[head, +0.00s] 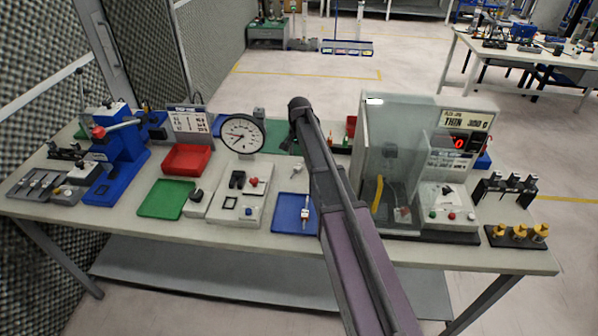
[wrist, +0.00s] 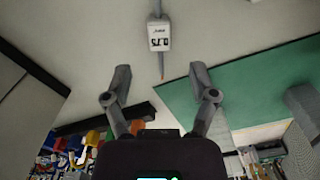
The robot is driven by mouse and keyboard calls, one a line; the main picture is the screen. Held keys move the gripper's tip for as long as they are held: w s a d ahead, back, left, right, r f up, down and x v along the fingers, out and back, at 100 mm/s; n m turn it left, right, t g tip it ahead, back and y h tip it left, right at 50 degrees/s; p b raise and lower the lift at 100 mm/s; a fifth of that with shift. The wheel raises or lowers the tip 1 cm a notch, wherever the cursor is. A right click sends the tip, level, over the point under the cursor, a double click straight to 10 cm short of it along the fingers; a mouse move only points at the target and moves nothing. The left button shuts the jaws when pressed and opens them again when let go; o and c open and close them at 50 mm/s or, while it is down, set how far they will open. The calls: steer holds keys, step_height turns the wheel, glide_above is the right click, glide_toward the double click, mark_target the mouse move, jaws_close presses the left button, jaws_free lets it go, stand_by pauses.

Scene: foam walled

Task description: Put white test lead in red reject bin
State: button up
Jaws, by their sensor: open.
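In the wrist view, a slim pale lead with a white labelled block (wrist: 159,36) and a reddish tip lies on a pale surface, just beyond my gripper (wrist: 160,80). My gripper is open, its fingers apart, with nothing held between them. In the head view a similar slim white piece (head: 305,214) lies in the blue tray (head: 283,214); I cannot tell which is the white test lead. The red bin (head: 186,160) stands left of the dial gauge and looks empty. In the head view my arm crosses the bench and its fingers are hidden.
A dial gauge (head: 242,134), a green tray (head: 166,199) and a blue press (head: 118,140) stand on the left. A clear-walled tester (head: 392,150) stands close right of my arm. A green mat (wrist: 250,80) shows in the wrist view.

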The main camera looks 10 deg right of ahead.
mark_target(299, 165)
steer(key=shift+f, duration=0.1)
stand_by(0.3)
steer(key=shift+s+a+f+b, duration=0.1)
steer(key=shift+s+f+b, duration=0.05)
steer(key=shift+f+b, duration=2.4)
steer(key=shift+r, duration=0.1)
jaws_close()
